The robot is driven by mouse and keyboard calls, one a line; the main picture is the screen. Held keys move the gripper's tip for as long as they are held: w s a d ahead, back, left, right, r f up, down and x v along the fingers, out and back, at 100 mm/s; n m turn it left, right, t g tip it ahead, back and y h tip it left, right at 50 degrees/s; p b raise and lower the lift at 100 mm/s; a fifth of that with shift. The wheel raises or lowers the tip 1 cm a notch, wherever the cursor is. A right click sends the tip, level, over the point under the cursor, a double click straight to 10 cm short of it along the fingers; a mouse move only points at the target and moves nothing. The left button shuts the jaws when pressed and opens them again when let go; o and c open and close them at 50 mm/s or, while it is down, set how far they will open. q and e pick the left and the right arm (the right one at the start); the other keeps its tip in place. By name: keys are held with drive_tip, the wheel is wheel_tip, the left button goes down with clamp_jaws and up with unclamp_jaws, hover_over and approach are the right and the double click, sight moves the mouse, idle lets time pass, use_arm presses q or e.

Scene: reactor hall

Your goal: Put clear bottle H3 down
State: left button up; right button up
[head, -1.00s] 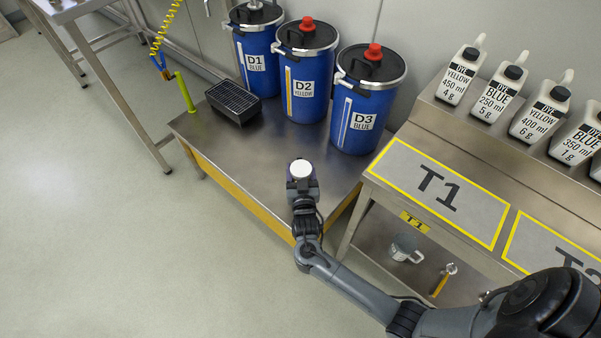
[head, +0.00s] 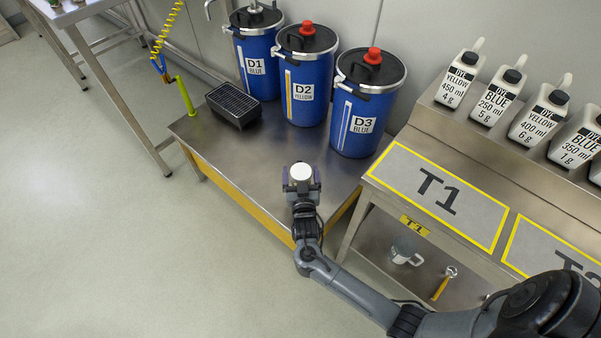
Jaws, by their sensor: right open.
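The clear bottle H3, of which I see mainly a round white cap (head: 300,172), stands at the front of the steel bench (head: 236,165) with the blue drums. Its label is not readable from here. My right gripper (head: 301,184) is at the bottle, with its fingers open on either side of it. The bottle's body is mostly hidden under the cap and by the gripper. My left gripper is not in view.
A black grated box (head: 233,105) is at the back left. Table T1 (head: 395,170) is at the right, with dye bottles (head: 498,98) on its raised shelf. The bench between is clear.

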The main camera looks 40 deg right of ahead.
drive_tip(key=s+a+n+g+y+p, duration=0.35)
drive_tip(key=s+a+y, duration=0.45)
drive_tip(key=s+a, duration=0.3)
drive_tip(key=s+a+r+n+g+y, duration=0.1)
drive_tip(key=s+r+n+g, duration=0.1)
drive_tip(key=s, duration=0.6)
drive_tip(key=s+r+n+g+y, duration=0.1)
drive_tip(key=s+r+n+g, duration=0.2)
drive_tip(key=s, duration=0.6)
drive_tip(key=shift+s+a+r+n+g+y+p, duration=0.15)
drive_tip(key=shift+a+n+g+y+p, duration=0.25)
drive_tip(key=shift+g, duration=0.85)
drive_tip(key=shift+r, duration=0.1)
